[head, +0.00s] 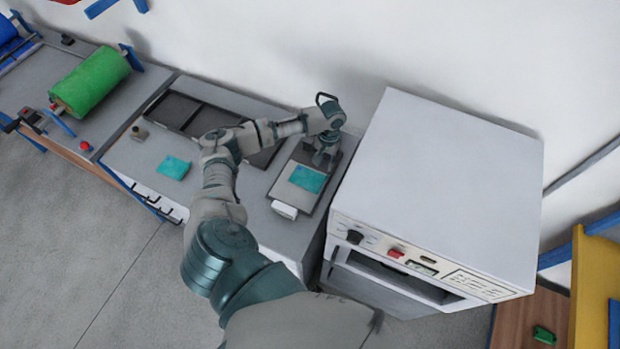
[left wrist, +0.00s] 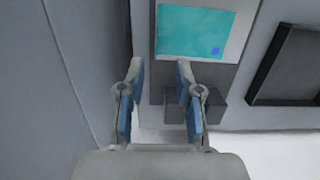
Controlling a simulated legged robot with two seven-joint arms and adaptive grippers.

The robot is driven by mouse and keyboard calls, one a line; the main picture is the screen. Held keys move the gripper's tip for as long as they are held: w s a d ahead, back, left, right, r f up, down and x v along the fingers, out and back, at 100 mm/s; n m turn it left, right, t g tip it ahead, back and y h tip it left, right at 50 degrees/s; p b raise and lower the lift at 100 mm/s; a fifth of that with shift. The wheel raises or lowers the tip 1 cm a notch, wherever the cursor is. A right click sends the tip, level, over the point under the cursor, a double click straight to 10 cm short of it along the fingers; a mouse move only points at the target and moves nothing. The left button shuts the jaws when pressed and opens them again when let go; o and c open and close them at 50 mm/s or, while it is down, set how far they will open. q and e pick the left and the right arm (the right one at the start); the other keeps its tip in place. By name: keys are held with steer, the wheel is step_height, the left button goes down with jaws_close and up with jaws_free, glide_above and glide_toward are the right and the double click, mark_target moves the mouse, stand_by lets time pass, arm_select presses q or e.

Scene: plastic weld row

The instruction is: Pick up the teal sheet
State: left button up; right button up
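A teal sheet (head: 307,178) lies on a pale plate within a dark-framed station on the grey bench, just left of the big white cabinet. A second teal sheet (head: 173,167) lies flat on the bench top further left. My left gripper (head: 324,158) is above the station, just behind the first sheet in the head view. The left wrist view shows its fingers (left wrist: 160,68) apart with nothing between them. A teal sheet (left wrist: 195,32) with a small blue square lies beyond the fingertips there, slightly right. My right gripper is not in view.
The tall white cabinet (head: 440,190) stands close on the right of the station. Dark trays (head: 205,122) line the back of the bench. A white block (head: 284,210) sits at the station's front end. A green roll (head: 90,82) is at far left.

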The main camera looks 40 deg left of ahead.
arm_select(q)
glide_above(323, 181)
steer(key=f, duration=0.4)
steer(key=shift+w+f, duration=0.35)
steer(key=shift+f, duration=0.05)
steer(key=f, duration=0.6)
steer(key=shift+s+p, duration=0.3)
steer(key=shift+p, duration=0.1)
steer(key=shift+r, duration=0.1)
jaws_close()
